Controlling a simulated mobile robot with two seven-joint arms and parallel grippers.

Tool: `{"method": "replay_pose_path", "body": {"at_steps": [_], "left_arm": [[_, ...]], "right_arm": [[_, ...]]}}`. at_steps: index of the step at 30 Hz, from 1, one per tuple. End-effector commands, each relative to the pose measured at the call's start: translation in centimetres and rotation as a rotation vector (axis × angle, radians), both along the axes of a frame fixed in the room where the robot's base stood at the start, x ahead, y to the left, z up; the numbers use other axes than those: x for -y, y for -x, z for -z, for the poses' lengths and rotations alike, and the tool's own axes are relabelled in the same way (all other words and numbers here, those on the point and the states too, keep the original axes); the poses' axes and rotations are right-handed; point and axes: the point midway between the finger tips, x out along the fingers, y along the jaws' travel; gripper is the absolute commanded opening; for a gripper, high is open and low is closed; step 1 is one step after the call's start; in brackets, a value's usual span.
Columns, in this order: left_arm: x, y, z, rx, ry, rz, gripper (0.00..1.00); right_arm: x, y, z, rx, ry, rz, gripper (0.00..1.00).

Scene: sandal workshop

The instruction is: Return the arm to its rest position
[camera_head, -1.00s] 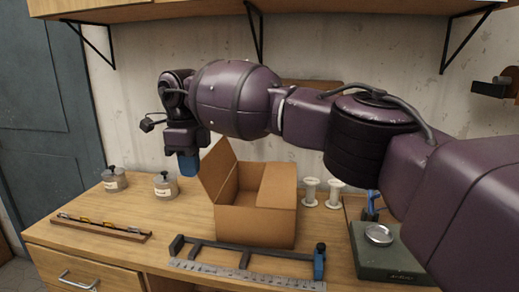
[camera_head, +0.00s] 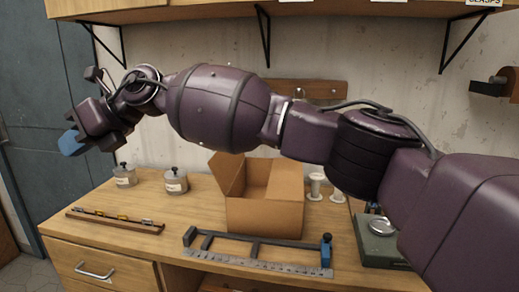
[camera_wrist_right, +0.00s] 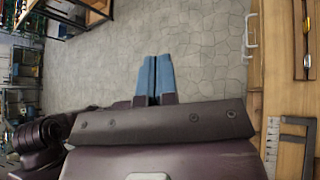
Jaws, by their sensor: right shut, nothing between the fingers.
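My right arm stretches across the head view from the right edge to the left. Its gripper (camera_head: 72,143) has blue fingertips and hangs in the air at the far left, beyond the left end of the workbench (camera_head: 85,205). In the right wrist view the two blue fingers (camera_wrist_right: 154,77) lie side by side, shut, with nothing between them and the stone floor (camera_wrist_right: 200,50) behind. My left gripper shows in neither view.
An open cardboard box (camera_head: 265,213) stands on the bench. Two lidded jars (camera_head: 175,182), a narrow wooden tool rack (camera_head: 112,221), white spools (camera_head: 316,187), a metal frame with a ruler (camera_head: 255,262) and a green scale (camera_head: 378,248) surround it. A shelf (camera_head: 200,8) hangs above.

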Motion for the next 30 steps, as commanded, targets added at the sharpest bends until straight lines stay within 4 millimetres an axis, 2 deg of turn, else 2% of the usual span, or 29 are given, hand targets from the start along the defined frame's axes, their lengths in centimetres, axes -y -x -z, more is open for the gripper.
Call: {"method": "replay_pose_path", "body": {"at_steps": [3, 6, 10, 14, 20, 23, 30], "left_arm": [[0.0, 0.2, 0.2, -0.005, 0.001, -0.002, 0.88], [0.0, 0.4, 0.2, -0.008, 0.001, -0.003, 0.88], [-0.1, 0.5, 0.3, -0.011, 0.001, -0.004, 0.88], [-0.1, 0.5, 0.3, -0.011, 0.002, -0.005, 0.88], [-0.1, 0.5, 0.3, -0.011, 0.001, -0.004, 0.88], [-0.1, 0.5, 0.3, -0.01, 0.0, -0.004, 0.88], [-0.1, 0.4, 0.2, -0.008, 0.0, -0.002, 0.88]], "right_arm": [[-0.6, 2.1, -1.5, -0.247, -0.25, 0.033, 0.0], [0.1, 2.4, -2.7, -0.448, -0.423, 0.083, 0.0], [2.1, 1.5, -3.4, -0.69, -0.602, 0.158, 0.0], [5.0, -0.3, -3.1, -0.916, -0.75, 0.246, 0.0], [10.4, -3.5, -0.7, -1.233, -0.939, 0.391, 0.0], [13.4, -5.0, 1.3, -1.377, -1.019, 0.466, 0.0], [21.1, -7.8, 7.7, -1.69, -1.19, 0.652, 0.0]]}}
